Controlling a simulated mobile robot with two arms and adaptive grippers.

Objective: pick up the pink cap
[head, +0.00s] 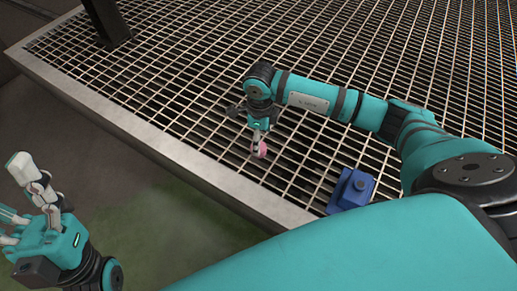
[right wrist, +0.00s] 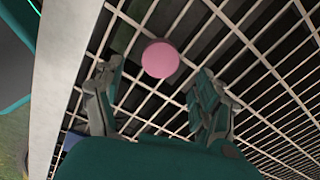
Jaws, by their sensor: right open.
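The pink cap (head: 262,150) is on the metal grating near its front edge in the head view. In the right wrist view the round pink cap (right wrist: 160,59) shows between the two fingertips, with a gap on each side. My right gripper (head: 257,142) points down at the cap, and its fingers partly hide it in the head view. The right gripper (right wrist: 160,70) is open and empty. My left gripper (head: 14,192) is at the far left of the head view, away from the grating, with its fingers spread and nothing between them.
A blue box-shaped object (head: 351,191) sits on the grating (head: 190,80) to the right of the cap. A pale metal edge (head: 150,150) borders the grating. A dark post (head: 107,20) stands at the back left. The grating left of the cap is clear.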

